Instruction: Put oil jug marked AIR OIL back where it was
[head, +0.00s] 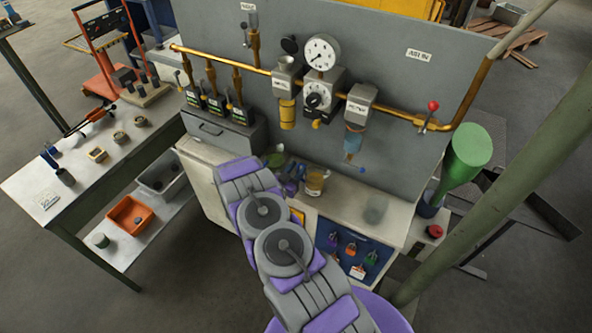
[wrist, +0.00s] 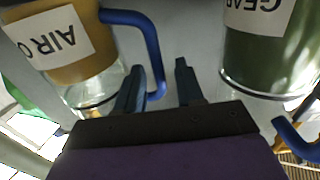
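The oil jug marked AIR O, the rest of its label cut off (wrist: 70,45), holds amber oil and has a blue handle. It fills the upper left of the wrist view, where it looks upside down. In the head view the amber jug (head: 316,183) stands on the counter below the grey panel. My gripper (wrist: 160,75) has its two dark fingers apart. The lower part of the blue handle shows between them, close to the left finger; I cannot tell whether they touch. A green jug marked GEAR (wrist: 275,45) is at the right. In the head view my arm partly hides my gripper (head: 290,187).
The pale counter (head: 410,222) has free room right of the amber jug, with a grey round patch (head: 375,209) on it. A brass pipe (head: 395,115), gauge (head: 322,52) and regulators are on the panel above. A green funnel-shaped object (head: 466,150) stands at the right end.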

